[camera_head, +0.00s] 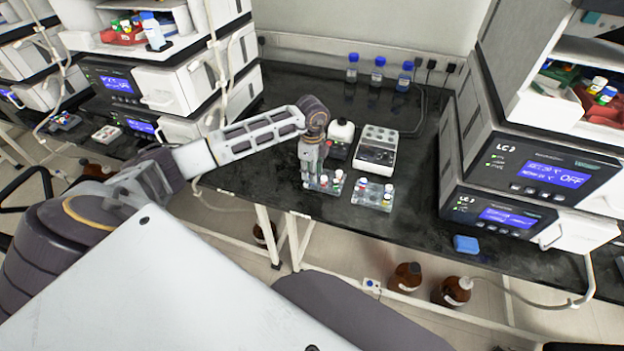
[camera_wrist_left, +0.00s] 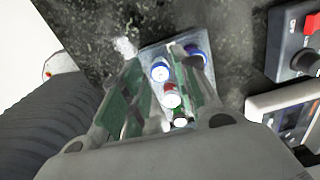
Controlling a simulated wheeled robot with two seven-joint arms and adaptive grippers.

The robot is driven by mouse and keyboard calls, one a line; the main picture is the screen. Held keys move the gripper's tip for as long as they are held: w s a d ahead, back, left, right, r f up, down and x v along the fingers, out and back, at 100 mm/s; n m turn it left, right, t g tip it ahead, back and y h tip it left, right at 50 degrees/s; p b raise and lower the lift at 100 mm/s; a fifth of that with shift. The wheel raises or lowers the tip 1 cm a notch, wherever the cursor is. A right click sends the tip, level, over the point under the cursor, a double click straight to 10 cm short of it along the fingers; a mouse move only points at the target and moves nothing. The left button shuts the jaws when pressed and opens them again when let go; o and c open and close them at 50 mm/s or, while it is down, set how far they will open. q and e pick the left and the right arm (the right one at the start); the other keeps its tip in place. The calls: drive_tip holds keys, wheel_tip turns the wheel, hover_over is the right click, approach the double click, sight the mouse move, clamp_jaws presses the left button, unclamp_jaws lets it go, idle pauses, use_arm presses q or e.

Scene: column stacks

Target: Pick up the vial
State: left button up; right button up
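My left gripper (camera_head: 311,172) points down over the left vial rack (camera_head: 328,190) on the black bench. In the left wrist view its two fingers (camera_wrist_left: 166,82) are apart, with small capped vials showing between them. A vial with a white-and-red cap (camera_wrist_left: 171,96) is near the middle of the gap. A blue-capped vial (camera_wrist_left: 160,71) and a green-capped vial (camera_wrist_left: 181,122) are close to it. Another blue-capped vial (camera_wrist_left: 196,55) is partly behind the right finger. Whether a finger touches any vial cannot be told. My right gripper is in neither view.
A second vial rack (camera_head: 373,195) stands just to the right. Behind are a white device (camera_head: 378,150) and a dark device with a white top (camera_head: 341,138). Blue-capped bottles (camera_head: 377,72) stand at the back.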

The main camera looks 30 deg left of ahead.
use_arm(q)
drive_tip(key=shift+f, duration=0.65)
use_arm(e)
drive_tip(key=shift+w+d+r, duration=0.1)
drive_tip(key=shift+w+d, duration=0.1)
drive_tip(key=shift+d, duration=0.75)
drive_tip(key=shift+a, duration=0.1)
use_arm(q)
drive_tip(key=c, duration=0.5)
drive_tip(key=shift+c, duration=0.5)
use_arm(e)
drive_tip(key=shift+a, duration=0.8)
